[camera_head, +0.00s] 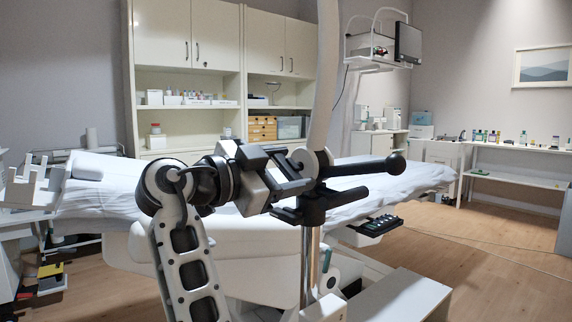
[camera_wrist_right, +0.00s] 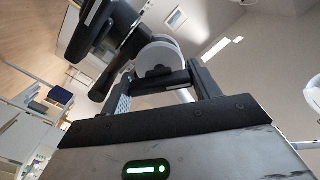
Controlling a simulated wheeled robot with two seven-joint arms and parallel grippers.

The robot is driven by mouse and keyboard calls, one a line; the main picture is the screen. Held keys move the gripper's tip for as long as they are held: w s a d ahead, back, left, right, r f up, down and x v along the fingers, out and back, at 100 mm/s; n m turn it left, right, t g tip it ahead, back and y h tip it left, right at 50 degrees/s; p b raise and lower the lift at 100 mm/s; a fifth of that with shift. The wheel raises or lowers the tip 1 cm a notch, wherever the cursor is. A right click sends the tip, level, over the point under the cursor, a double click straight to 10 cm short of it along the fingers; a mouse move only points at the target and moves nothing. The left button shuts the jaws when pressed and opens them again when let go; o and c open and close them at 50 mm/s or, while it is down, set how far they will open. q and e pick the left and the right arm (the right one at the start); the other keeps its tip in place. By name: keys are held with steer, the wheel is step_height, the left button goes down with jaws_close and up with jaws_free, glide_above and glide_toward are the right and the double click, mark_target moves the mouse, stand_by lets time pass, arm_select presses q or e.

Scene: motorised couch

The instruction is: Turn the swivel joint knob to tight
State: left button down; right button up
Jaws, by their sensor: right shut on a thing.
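The swivel joint (camera_head: 318,158) sits on an upright pole in the middle of the head view, with a pale round disc and dark parts. In the right wrist view, a dark knob (camera_wrist_right: 160,82) lies between the two fingers of my right gripper (camera_wrist_right: 162,88), in front of the pale disc (camera_wrist_right: 165,55). The gripper is shut on this knob. The tight marking cannot be made out. My left gripper is not in view.
A couch with a white sheet (camera_head: 108,195) stands behind the joint. A black hand control (camera_head: 372,225) is at its right side. A monitor (camera_head: 407,43) hangs at the upper right. Cabinets (camera_head: 190,35) line the back wall.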

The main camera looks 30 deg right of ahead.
steer(key=n+p, duration=0.1)
steer(key=n, duration=0.2)
steer(key=shift+r+p, duration=0.1)
steer(key=shift+p, duration=0.25)
steer(key=shift+n+p, duration=0.55)
steer(key=shift+n, duration=1.05)
steer(key=shift+n+p, duration=0.3)
steer(key=shift+p, duration=0.1)
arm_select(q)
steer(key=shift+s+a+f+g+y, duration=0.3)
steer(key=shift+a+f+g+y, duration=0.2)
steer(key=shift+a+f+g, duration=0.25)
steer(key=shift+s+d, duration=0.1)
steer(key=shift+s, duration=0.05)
arm_select(e)
steer(key=o, duration=1)
